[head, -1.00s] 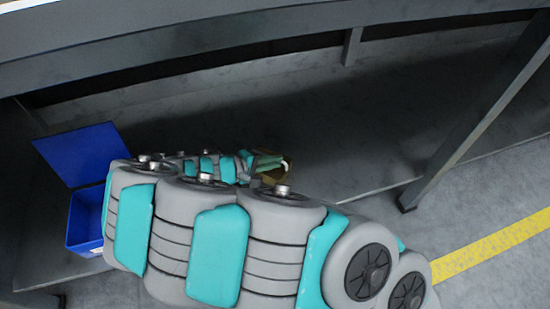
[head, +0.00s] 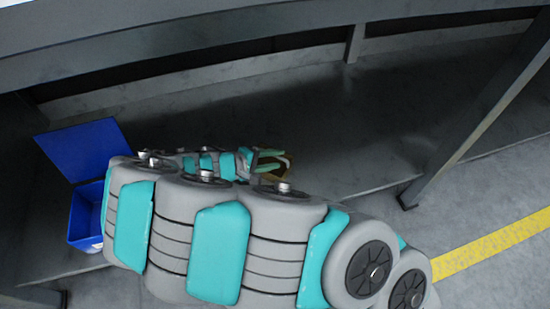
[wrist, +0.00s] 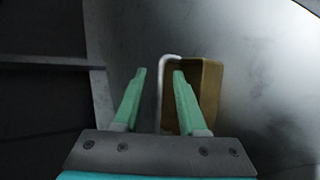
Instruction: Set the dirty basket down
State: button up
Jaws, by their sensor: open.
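The dirty basket is a brown box (wrist: 207,85) with a thin white handle, seen in the wrist view just right of centre, beyond my right finger. In the head view a small part of the basket (head: 286,170) shows past my fingertips. My gripper (wrist: 158,72) is open. In the wrist view the upright part of the handle shows between the two green fingers, with a gap to the left finger. The right finger covers part of the basket. My gripper (head: 276,160) is partly hidden behind my arm in the head view.
A blue bin (head: 86,213) with its blue lid (head: 82,150) raised stands at the left. The grey surface (head: 350,130) behind my gripper is clear.

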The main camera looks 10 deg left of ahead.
jog(key=v, duration=1.1)
jog(key=shift+r+p, duration=0.15)
jog(key=shift+p, duration=0.3)
jog(key=shift+s+a, duration=0.1)
jog(key=shift+a, duration=0.05)
